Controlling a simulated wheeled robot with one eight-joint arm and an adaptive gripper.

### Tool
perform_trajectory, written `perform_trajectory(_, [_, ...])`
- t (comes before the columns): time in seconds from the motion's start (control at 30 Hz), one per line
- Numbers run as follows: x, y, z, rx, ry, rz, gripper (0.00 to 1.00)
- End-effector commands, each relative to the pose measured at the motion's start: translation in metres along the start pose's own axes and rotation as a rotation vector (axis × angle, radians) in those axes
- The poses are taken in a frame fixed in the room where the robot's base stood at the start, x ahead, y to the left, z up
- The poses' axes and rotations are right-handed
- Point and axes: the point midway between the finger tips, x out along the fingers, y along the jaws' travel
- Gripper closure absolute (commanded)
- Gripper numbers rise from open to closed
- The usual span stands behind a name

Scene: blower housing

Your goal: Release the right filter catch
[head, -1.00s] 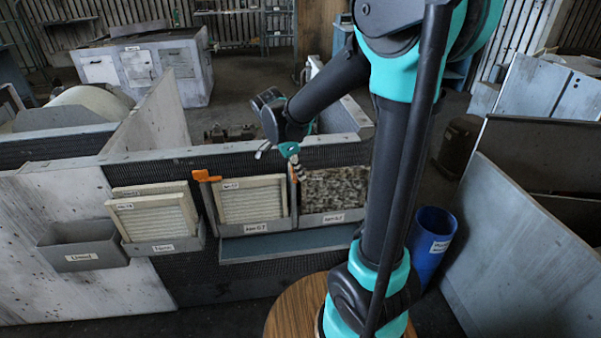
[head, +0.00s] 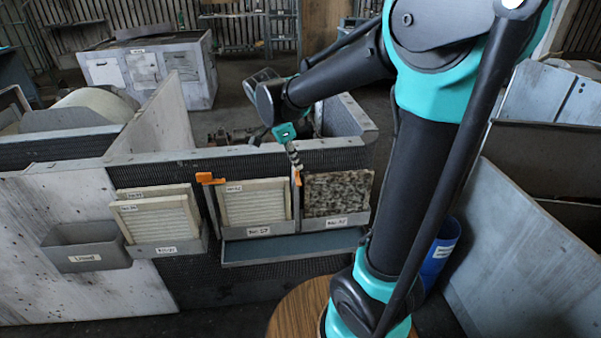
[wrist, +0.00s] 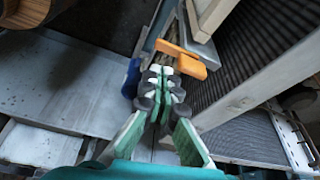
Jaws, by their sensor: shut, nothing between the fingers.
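The right filter catch is a small orange lever (head: 297,178) at the top of the post between the two filter slots, left of the dirty speckled filter (head: 337,194). An orange catch (wrist: 186,60) also shows large in the wrist view, just beyond my fingertips. My gripper (head: 294,160) points down at the panel's top edge, right above the right catch.
A second orange catch (head: 208,178) sits left of the clean filter (head: 255,203). A grey bin (head: 86,246) and a holder with pale spare filters (head: 158,215) hang further left. A blue bin (head: 440,250) stands right, behind my arm.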

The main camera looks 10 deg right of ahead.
Motion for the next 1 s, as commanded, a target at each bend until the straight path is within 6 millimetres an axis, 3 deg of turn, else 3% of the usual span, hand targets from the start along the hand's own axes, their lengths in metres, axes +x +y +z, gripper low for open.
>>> perform_trajectory(0.2, [-0.038, 0.000, 0.000, -0.001, 0.001, 0.001, 1.00])
perform_trajectory(0.4, [-0.055, 0.000, -0.001, 0.001, 0.001, 0.002, 1.00])
perform_trajectory(0.83, [-0.057, 0.001, -0.001, -0.003, 0.000, 0.001, 1.00])
perform_trajectory(1.0, [-0.034, 0.013, -0.007, -0.115, -0.033, -0.020, 1.00])
